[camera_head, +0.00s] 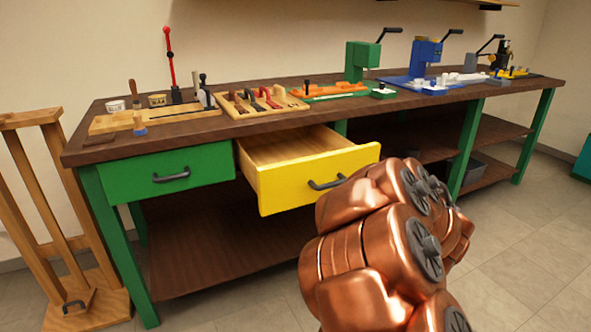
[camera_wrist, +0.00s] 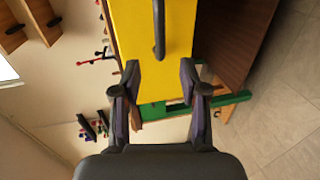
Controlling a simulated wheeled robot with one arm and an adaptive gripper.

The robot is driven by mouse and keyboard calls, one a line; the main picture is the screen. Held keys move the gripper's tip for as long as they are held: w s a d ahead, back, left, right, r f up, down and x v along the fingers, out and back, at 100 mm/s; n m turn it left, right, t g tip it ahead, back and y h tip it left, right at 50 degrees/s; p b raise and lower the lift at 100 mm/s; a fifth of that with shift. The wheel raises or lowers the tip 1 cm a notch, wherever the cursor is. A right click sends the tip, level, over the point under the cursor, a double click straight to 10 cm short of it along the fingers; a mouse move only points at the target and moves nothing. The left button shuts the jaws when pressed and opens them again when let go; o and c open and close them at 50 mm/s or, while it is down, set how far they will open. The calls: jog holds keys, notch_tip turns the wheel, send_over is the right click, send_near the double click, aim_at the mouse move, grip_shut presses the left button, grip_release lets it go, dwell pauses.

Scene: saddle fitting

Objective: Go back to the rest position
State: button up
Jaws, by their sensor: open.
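The yellow drawer (camera_head: 318,178) stands pulled out of the workbench, and its inside looks empty where it shows. Its dark handle (camera_head: 328,183) is partly behind my copper-coloured arm. In the wrist view the yellow drawer front (camera_wrist: 178,28) fills the upper middle, with the handle (camera_wrist: 159,28) running down the picture. My gripper (camera_wrist: 160,76) is open and empty, its two fingers apart on either side of the line of the handle's lower end. The distance between fingers and handle cannot be told. In the head view my gripper is hidden behind the arm.
The workbench top (camera_head: 225,127) holds tools, a wooden rack (camera_head: 240,113), a green press (camera_head: 362,60) and a blue press (camera_head: 425,55). The green drawer (camera_head: 168,172) is shut. A wooden stand (camera_head: 22,175) is at the left. Bare tiled floor (camera_head: 525,225) lies at the right.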

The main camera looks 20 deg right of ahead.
jog(key=s+d+r+m+g+h+p, duration=0.2)
jog(key=r+m+h+p, duration=0.25)
jog(key=r+p, duration=0.2)
jog(key=s+d+r+m+g+h+p, duration=0.2)
jog(key=d+r+m+h+p, duration=0.1)
jog(key=r+m+p, duration=0.4)
jog(key=s+a+r+m+g+y+p, duration=0.3)
jog(key=s+a+g+p, duration=0.3)
jog(key=s+a, duration=0.7)
jog(key=s+a+r+m+g+y+p, duration=0.3)
jog(key=s+a+r+g+p, duration=0.3)
jog(key=s, duration=1.3)
jog(key=a+m+g+p, duration=0.1)
jog(key=a+p, duration=0.3)
jog(key=a, duration=0.3)
jog(key=shift+r, duration=0.2)
